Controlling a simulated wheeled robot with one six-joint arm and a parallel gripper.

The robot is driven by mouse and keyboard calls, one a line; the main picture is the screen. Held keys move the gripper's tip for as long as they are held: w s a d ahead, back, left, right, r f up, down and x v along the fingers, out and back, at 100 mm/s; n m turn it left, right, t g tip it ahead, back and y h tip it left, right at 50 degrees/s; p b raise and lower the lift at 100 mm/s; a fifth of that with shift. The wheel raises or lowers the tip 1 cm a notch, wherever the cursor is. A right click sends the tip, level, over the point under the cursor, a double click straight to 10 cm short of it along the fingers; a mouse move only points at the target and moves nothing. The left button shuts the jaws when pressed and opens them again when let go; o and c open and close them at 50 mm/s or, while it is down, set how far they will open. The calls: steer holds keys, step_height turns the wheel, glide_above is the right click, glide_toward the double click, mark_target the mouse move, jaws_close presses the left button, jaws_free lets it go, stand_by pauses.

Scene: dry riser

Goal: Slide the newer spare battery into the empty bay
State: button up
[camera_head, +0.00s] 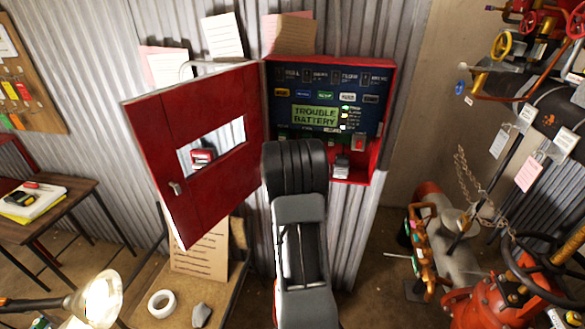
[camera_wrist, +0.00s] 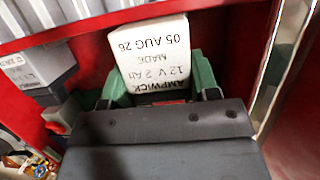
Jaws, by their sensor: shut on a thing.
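In the wrist view a white-faced battery (camera_wrist: 155,50) stands between the green fingers of my gripper (camera_wrist: 160,88). Its upside-down label reads AMPWICK, 12 V 2 Ah, made 05 AUG 26. My gripper is shut on it. A second, grey battery (camera_wrist: 38,62) with a pale label is beside it at the left, apart from it. A grey-white block (camera_head: 341,167), perhaps that battery, shows low in the red cabinet (camera_head: 378,150) in the head view. My arm hides my gripper and the held battery there. The empty bay cannot be made out, nor whether the battery is in it.
The cabinet's red door (camera_head: 160,140) stands open to the left. The panel display (camera_head: 315,117) reads TROUBLE BATTERY. A shelf below holds a tape roll (camera_head: 161,303) and a written board (camera_head: 200,252). Red pipes and valves (camera_head: 480,295) crowd the right side.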

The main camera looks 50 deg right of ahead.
steer(key=shift+w+d+r, duration=0.1)
steer(key=shift+w+d, duration=0.4)
steer(key=shift+d, duration=0.3)
steer(key=shift+w+d+r, duration=0.1)
steer(key=shift+w+d, duration=0.4)
steer(key=shift+d, duration=0.25)
steer(key=o, duration=1.5)
steer(key=shift+f, duration=0.25)
steer(key=b+v, duration=0.1)
steer(key=v, duration=1.3)
steer(key=shift+b, duration=0.35)
